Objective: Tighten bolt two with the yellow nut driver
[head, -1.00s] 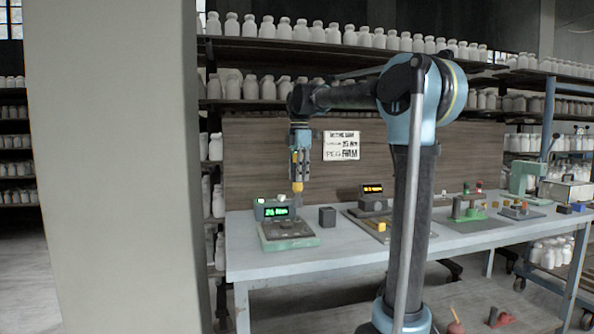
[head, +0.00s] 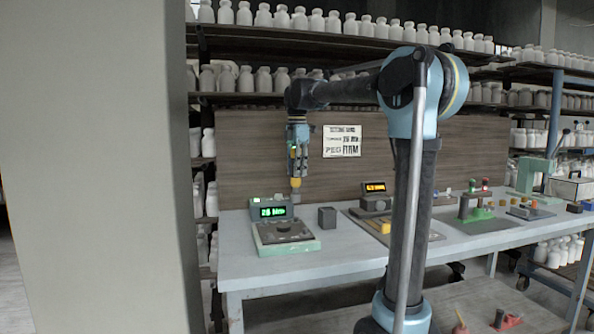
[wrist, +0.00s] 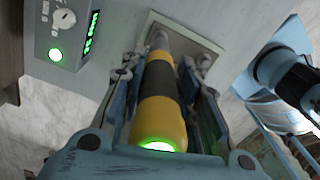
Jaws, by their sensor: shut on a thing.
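The yellow nut driver (wrist: 162,110), with a dark band and a grey shaft, is held lengthwise between the fingers of my gripper (wrist: 165,85). A green glow shows at its near end. In the head view my gripper (head: 297,160) points down, with the yellow driver (head: 295,183) below it and its shaft above the green-edged fixture (head: 288,246). I cannot tell whether the driver tip touches anything. No bolt can be made out clearly, so bolt two cannot be identified.
A box with a lit green display (head: 272,211) stands behind the fixture, and a dark block (head: 327,217) to its right. An orange display unit (head: 375,190), a yellow block (head: 380,226) and further fixtures sit along the bench (head: 340,253). A pillar (head: 95,170) fills the left.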

